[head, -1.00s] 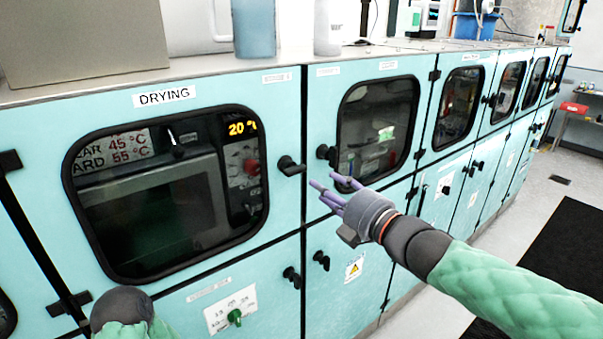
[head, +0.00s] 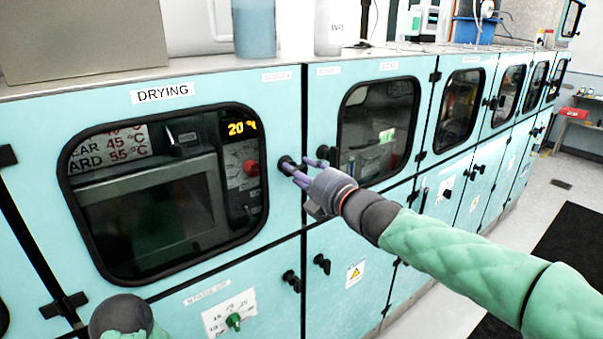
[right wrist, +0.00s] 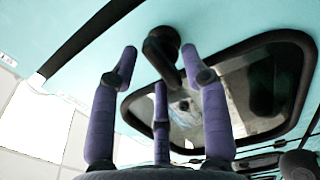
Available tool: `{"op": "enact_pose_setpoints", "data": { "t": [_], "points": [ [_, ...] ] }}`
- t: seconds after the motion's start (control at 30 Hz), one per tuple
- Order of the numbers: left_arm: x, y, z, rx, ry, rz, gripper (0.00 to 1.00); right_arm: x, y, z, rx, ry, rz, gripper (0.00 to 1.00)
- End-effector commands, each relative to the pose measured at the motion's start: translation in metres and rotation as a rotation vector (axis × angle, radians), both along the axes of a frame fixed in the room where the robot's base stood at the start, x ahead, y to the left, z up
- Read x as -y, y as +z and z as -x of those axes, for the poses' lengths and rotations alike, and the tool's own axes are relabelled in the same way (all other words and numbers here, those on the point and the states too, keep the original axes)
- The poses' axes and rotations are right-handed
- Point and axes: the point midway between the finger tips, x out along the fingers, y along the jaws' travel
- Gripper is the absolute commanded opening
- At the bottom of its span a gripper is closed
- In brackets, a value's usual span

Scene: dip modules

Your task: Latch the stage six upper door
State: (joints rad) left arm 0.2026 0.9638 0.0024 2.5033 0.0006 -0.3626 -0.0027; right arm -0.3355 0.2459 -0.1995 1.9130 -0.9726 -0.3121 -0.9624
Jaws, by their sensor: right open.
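The upper door marked DRYING (head: 164,94) has a large dark window and looks flush with the cabinet front. The label at its upper right is too faint to read surely. Its black latch handle (head: 285,164) sits at the right edge, partly hidden by my fingers. My right gripper (head: 307,170) is open, its purple fingertips close to this handle. In the right wrist view the open fingers (right wrist: 160,75) spread on either side of a black handle (right wrist: 163,45); contact cannot be told. My left gripper is not visible; only a dark rounded part of my left arm shows.
The neighbouring upper door (head: 424,100) has its own black handle (head: 327,154) close to my right fingers. Lower-door handles (head: 291,280) stick out below. Bottles and a box (head: 80,40) stand on top. Free floor (head: 535,190) lies at the right.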

Motion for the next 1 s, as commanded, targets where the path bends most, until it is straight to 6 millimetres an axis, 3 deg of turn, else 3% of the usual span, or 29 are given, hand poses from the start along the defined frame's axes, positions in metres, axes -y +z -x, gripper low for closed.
{"op": "enact_pose_setpoints", "data": {
  "t": [0.07,0.23,0.67,1.0],
  "points": [
    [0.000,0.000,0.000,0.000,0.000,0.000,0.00,0.000,0.000,0.000,0.000,0.000,0.000,0.46],
    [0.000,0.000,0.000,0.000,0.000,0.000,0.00,0.000,0.000,0.000,0.000,0.000,0.000,0.00],
    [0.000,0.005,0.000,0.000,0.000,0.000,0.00,0.000,0.001,0.000,-0.030,0.001,-0.042,0.00],
    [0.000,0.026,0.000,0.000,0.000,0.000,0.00,0.001,0.002,-0.001,-0.173,0.001,-0.234,0.00]
  ]
}}
